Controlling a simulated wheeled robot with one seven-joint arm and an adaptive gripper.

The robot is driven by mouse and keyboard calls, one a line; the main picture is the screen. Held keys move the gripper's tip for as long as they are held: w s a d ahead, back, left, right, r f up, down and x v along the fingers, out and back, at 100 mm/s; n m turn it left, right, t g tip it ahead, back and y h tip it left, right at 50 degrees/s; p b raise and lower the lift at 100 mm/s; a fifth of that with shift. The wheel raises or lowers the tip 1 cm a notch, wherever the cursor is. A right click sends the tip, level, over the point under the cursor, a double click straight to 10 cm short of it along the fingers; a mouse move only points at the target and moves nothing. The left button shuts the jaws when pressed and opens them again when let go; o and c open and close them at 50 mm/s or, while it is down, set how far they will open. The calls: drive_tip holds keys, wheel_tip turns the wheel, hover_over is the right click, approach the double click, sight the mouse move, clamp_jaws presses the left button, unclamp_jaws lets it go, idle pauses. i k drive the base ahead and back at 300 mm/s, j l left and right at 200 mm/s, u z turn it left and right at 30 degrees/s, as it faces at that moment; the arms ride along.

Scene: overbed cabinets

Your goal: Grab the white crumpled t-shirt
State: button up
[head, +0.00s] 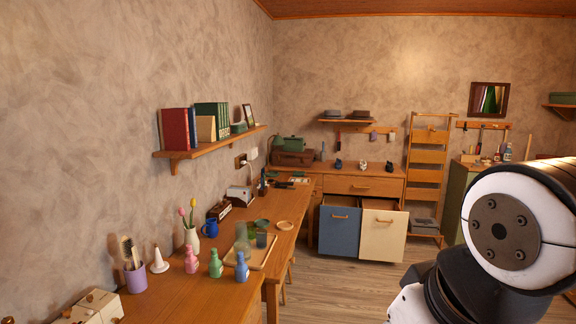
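I cannot make out a white crumpled t-shirt in the head view. A small pale thing (363,165) sits on top of the wooden dresser (362,186) at the back, between two dark small things, but it is too small to identify. My gripper is not in view; only a white and black part of my arm shows at the lower right, hiding part of the floor and the right side of the room.
A long wooden desk (180,295) along the left wall holds bottles, a vase and a tray (262,256). A blue drawer (339,231) and a cream drawer (383,234) stand pulled out below the dresser. A ladder shelf (428,155) stands beside them. The wooden floor (345,285) in the middle is clear.

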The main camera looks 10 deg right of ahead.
sight(362, 164)
drive_tip(key=i+l+z, duration=0.4)
drive_tip(key=i, duration=0.55)
drive_tip(key=i+z, duration=0.35)
drive_tip(key=i, duration=2.6)
drive_tip(key=i+j, duration=0.1)
drive_tip(key=i, duration=1.85)
drive_tip(key=l+z, duration=0.05)
drive_tip(key=l, duration=0.05)
